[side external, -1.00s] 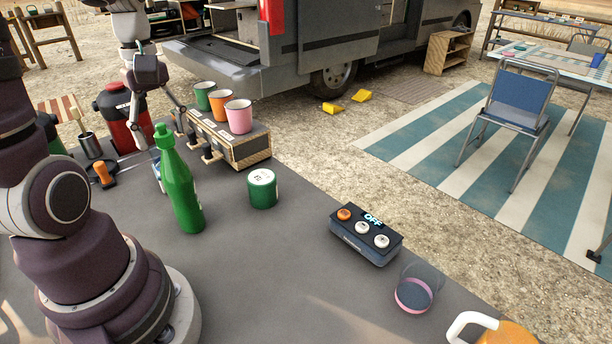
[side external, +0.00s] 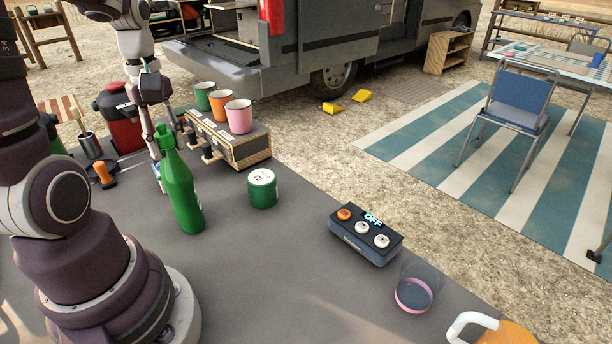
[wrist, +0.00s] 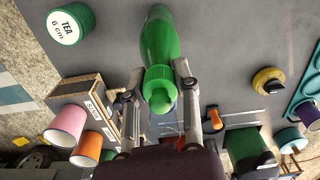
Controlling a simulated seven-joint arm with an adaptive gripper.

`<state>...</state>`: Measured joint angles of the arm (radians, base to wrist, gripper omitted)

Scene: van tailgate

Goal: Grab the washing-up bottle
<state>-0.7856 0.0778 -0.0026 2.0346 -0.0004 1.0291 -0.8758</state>
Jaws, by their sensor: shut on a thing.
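In the side external view my gripper (side external: 160,135) comes from behind the bottle, which partly hides the fingers.
A green-and-white tin (side external: 262,188) stands right of the bottle. A wooden crate (side external: 240,150) with several cups stands behind. A dark control box (side external: 366,235) and a clear cup (side external: 414,293) are further right.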

